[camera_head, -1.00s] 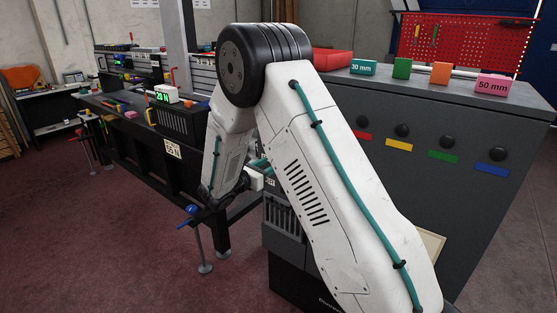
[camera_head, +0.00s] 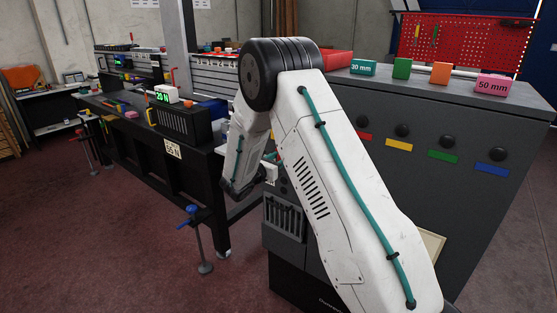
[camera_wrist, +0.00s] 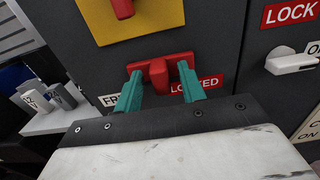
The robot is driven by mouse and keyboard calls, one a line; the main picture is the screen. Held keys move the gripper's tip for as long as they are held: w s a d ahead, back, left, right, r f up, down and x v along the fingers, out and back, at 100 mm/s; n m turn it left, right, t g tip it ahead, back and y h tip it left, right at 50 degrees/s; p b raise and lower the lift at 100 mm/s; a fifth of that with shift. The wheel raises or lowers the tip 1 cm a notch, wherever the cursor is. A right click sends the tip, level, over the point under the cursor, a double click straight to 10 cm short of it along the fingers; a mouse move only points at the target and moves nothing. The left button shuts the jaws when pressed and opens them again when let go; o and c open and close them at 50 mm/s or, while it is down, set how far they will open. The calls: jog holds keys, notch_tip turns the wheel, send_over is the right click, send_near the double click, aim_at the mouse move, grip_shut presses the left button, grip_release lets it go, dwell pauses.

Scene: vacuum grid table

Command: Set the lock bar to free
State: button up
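The red lock bar (camera_wrist: 180,62) is in the wrist view, on the dark panel, with a raised red block (camera_wrist: 158,74) at its middle. A label starting "FR" (camera_wrist: 110,100) is at its lower left and a label ending "CKED" (camera_wrist: 208,83) at its lower right; the fingers cover part of both. My gripper (camera_wrist: 160,76) is open, with one teal finger on each side of the raised block and gaps showing. Whether the fingertips touch the bar behind, I cannot tell. In the head view my arm hides the bar.
A yellow plate (camera_wrist: 142,30) with a red handle (camera_wrist: 122,8) is above the bar. A white lever (camera_wrist: 290,62) under a red "LOCK" sign (camera_wrist: 288,12) is on the right. The dark workbench (camera_head: 180,185) and a blue-handled clamp (camera_head: 195,225) stand left of my arm.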

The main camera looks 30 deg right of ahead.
grip_shut()
jog(key=w, duration=0.1)
jog(key=w+a, duration=0.1)
jog(key=w, duration=0.1)
jog(key=w+a, duration=0.1)
jog(key=w, duration=0.1)
jog(key=shift+o, duration=0.3)
grip_release()
jog(key=v, duration=0.7)
jog(key=shift+s+a, duration=0.15)
jog(key=shift+a, duration=0.2)
